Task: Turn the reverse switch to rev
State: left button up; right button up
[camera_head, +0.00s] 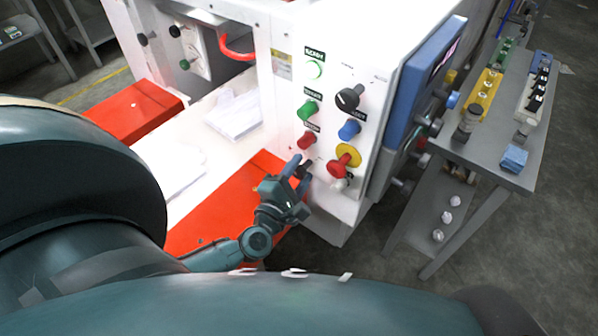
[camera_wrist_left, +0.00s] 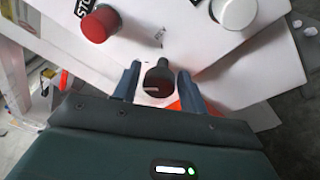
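The reverse switch appears to be the small dark knob (camera_head: 306,168) low on the white control panel, below the red button. In the left wrist view the dark knob (camera_wrist_left: 158,80) sits between my left gripper's two blue fingers (camera_wrist_left: 158,86). The fingers are open, one on each side of it, with a narrow gap showing on both sides. In the head view my left gripper (camera_head: 297,172) is at the panel's lower left, partly covering the knob. My right gripper is not in view.
The red button (camera_head: 307,139) is just above, also in the wrist view (camera_wrist_left: 99,24). A red emergency button (camera_head: 340,165) on yellow and a white knob (camera_wrist_left: 236,11) are to the right. An orange-red surface (camera_head: 225,208) lies left of the gripper. A grey table (camera_head: 488,165) stands at right.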

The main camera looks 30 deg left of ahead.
pick_arm(q)
jog(key=c, duration=0.7)
jog(key=shift+m, duration=0.4)
jog(key=m, duration=0.3)
jog(key=shift+m+t, duration=0.4)
jog(key=m+p, duration=0.1)
jog(key=m, duration=0.4)
jog(key=shift+t+h, duration=0.3)
jog(key=shift+h, duration=0.1)
jog(key=m+h, duration=0.1)
jog(key=m, duration=0.4)
jog(key=shift+a+t, duration=0.1)
jog(key=shift+t, duration=0.2)
jog(key=shift+f+m+h+p, duration=0.1)
jog(key=shift+m+h+p, duration=0.55)
jog(key=shift+m, duration=2.15)
jog(key=shift+h, duration=0.25)
